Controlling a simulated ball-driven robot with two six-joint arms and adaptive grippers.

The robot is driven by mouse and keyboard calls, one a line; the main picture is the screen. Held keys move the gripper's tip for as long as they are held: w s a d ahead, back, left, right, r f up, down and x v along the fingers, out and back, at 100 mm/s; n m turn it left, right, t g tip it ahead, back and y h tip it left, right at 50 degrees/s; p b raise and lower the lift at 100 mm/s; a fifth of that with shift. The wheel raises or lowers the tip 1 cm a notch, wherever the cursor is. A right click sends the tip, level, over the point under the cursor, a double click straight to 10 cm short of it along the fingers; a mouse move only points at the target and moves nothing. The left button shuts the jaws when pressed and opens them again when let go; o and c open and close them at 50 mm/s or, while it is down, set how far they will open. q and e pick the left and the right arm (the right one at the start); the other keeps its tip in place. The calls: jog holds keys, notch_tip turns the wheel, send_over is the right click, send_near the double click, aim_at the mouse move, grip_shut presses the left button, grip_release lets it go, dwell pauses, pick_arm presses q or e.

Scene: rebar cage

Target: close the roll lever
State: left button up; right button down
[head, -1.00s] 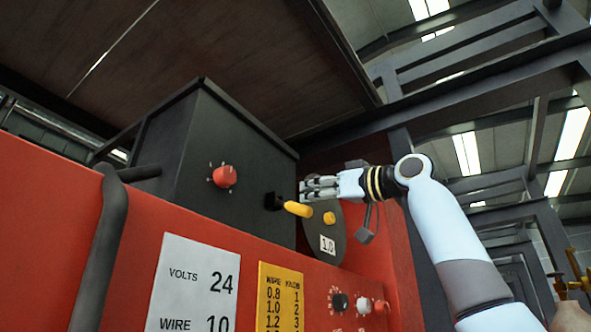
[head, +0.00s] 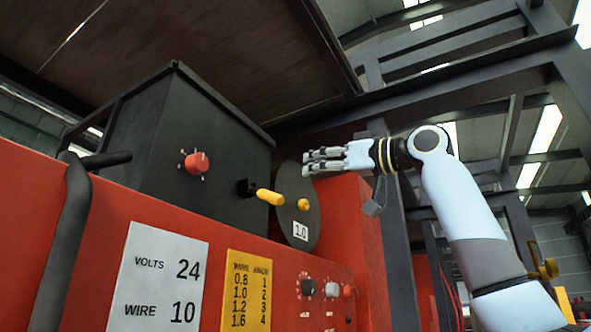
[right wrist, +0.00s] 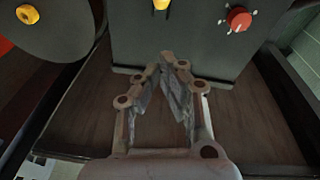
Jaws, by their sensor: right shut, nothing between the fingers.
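The roll lever, a yellow-handled lever (head: 270,197) on a black pivot, sticks out from the front of the dark grey box, left of the round grey disc (head: 293,232). Its yellow end also shows at the top edge of the right wrist view (right wrist: 161,4). My right gripper (head: 306,162) is in front of the disc's upper part, up and to the right of the lever and apart from it. Its fingers meet at the tips in the right wrist view (right wrist: 168,62), with nothing between them. My left gripper is not in view.
The dark box (head: 200,150) carries a red knob (head: 196,162). The disc has a yellow hub (head: 304,204) and a 1.0 label. Below are a white sign (head: 160,280), a yellow wire chart (head: 245,290) and small knobs on the red cabinet. A dark bent handle (head: 68,220) stands at left.

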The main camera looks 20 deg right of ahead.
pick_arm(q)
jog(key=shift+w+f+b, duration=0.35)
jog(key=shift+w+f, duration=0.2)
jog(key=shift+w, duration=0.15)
pick_arm(e)
jog(key=v, duration=0.3)
jog(key=shift+s+d, duration=0.15)
jog(key=shift+s, duration=0.2)
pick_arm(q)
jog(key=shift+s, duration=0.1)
